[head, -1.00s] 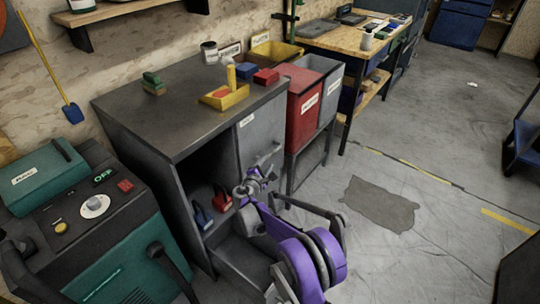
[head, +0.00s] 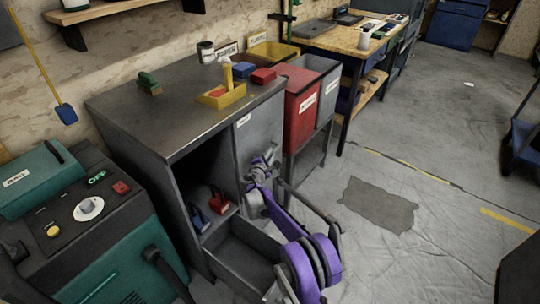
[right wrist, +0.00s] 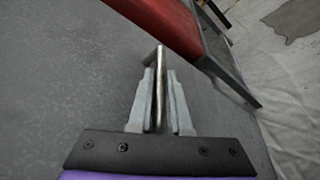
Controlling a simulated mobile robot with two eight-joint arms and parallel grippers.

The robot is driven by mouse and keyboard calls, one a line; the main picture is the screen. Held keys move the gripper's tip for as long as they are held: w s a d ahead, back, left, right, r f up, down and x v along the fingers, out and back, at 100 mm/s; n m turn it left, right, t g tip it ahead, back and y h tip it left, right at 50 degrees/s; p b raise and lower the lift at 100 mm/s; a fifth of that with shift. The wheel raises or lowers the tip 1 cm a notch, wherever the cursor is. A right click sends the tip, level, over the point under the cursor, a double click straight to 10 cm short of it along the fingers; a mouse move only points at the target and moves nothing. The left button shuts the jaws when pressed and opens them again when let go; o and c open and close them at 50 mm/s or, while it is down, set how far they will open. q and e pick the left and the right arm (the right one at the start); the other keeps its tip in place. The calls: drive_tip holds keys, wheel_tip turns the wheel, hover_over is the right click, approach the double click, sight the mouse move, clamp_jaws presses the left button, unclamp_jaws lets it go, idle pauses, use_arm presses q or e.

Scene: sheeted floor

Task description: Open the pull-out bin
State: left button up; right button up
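The pull-out bin has a grey front panel (head: 256,128) with a white label, on the right side of the dark grey cabinet (head: 185,110). The panel looks flush with the cabinet. Its metal bar handle (right wrist: 160,75) stands upright in the right wrist view, between the fingers of my right gripper (right wrist: 160,100). The fingers are close together on both sides of the bar and look shut on it. In the head view my right gripper (head: 262,165) is against the panel and covers most of the handle. My left gripper is not in view.
An open drawer (head: 240,256) sticks out low, left of my right arm. Red (head: 303,112) and grey bins stand right of the cabinet. A yellow tray (head: 222,96) and small blocks lie on top. A teal machine (head: 85,225) is at left.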

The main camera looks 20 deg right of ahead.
clamp_jaws()
idle(0.9)
drive_tip(key=s+d, duration=1)
drive_tip(key=s, duration=0.3)
drive_tip(key=s+d+p, duration=0.1)
drive_tip(key=s+d, duration=1)
drive_tip(key=s, duration=0.3)
drive_tip(key=o, duration=0.6)
unclamp_jaws()
drive_tip(key=shift+s, duration=0.1)
